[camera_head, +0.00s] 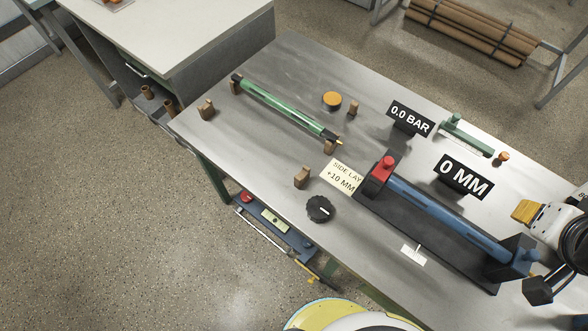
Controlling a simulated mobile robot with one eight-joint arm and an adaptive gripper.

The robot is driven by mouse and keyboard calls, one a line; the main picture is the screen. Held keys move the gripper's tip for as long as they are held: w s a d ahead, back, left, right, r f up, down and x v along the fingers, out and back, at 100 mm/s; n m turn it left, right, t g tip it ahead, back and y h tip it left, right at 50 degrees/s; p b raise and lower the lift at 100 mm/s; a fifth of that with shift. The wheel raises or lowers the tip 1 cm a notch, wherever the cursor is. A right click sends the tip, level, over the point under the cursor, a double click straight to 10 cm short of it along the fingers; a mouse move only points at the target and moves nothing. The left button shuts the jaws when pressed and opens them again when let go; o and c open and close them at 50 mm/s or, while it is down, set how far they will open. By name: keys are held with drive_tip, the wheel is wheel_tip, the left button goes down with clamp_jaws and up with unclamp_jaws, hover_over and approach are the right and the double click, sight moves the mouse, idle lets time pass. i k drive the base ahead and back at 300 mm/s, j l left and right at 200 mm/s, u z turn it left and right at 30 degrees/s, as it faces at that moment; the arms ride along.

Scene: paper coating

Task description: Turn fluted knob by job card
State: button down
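The black fluted knob (318,208) sits on the grey metal table near its front edge, with a pale pointer mark on its face. The job card (342,177) is a cream label behind and right of it, reading "SIDE LAY +10 MM". A black display (463,177) reads "0 MM", and another display (410,118) reads "0.0 BAR". My gripper (545,285) is at the right edge, beyond the blue roller unit and far from the knob. It is partly cut off, and whether its fingers are open cannot be made out.
A blue roller (440,215) in a dark frame with a red knob (383,168) lies between my gripper and the fluted knob.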

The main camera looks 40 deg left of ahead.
sight(318, 208)
drive_tip(key=u, duration=1.65)
